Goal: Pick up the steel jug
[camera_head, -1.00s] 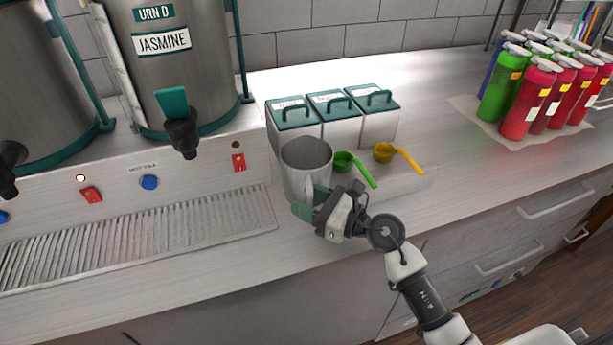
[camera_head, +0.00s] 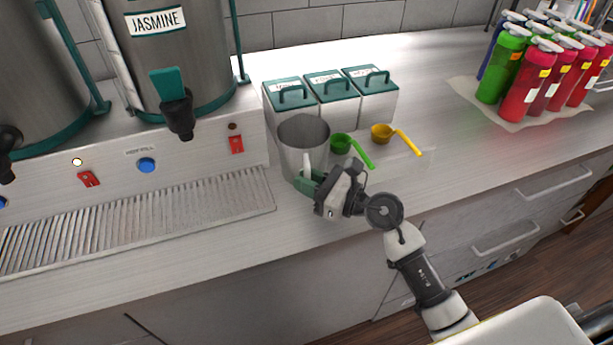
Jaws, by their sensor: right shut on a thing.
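The steel jug (camera_head: 303,138) is a grey, open-topped metal vessel. It stands upright on the counter, in front of the lidded boxes and right of the drip grille. My right gripper (camera_head: 307,182) is at the jug's near side and is shut on its handle. The gripper hides part of the handle and the jug's lower front. I cannot tell whether the jug's base is touching the counter. My left gripper is not in view.
Lidded boxes (camera_head: 325,101) stand close behind the jug. A green scoop (camera_head: 346,146) and a yellow scoop (camera_head: 385,134) lie to its right. The jasmine urn (camera_head: 180,65) and drip grille (camera_head: 140,221) are left. Several bottles (camera_head: 528,78) stand far right. Counter is clear before them.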

